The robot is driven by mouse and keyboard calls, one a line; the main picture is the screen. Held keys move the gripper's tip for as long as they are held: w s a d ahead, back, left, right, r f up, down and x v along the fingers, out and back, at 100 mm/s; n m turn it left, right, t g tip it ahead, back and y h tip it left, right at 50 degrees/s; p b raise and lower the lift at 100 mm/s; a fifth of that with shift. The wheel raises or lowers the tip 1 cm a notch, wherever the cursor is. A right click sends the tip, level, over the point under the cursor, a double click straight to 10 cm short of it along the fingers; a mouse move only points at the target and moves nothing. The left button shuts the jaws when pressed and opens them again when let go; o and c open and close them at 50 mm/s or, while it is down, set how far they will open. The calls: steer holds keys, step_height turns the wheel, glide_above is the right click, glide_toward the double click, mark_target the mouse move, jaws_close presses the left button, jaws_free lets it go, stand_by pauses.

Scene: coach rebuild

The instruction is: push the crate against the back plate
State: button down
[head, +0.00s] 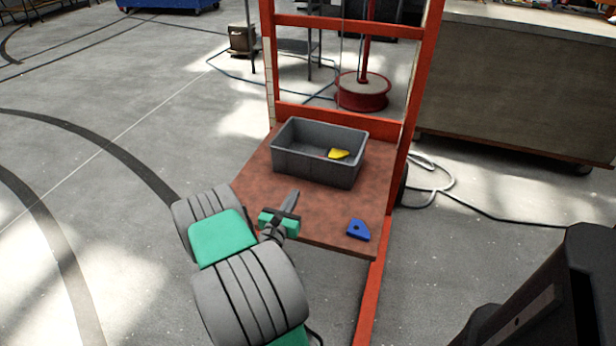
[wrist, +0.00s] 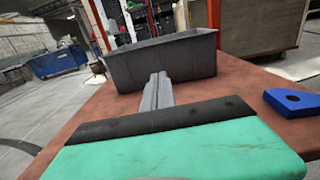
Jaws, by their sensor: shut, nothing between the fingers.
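The grey crate (head: 318,166) stands upright on the reddish-brown board (head: 330,215); a yellow piece (head: 339,154) lies inside it. The back plate (head: 345,122) is the orange crossbar at the board's far edge. The crate stands close to it; I cannot tell whether they touch. My gripper (head: 291,194) is shut and empty, low over the board in front of the crate. In the wrist view the shut fingers (wrist: 158,80) point at the near wall of the crate (wrist: 165,62). Whether the fingertips touch that wall is unclear.
A blue piece with a hole (head: 358,230) lies near the board's front right corner; it also shows in the wrist view (wrist: 291,102). An orange upright (head: 405,130) borders the board's right side. The board is clear between the blue piece and the crate.

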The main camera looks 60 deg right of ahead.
mark_target(310, 164)
steer(key=d, duration=0.4)
steer(key=w+d, duration=0.1)
steer(key=d, duration=0.3)
steer(key=w+d, duration=0.1)
steer(key=d, duration=0.4)
steer(key=shift+d, duration=0.1)
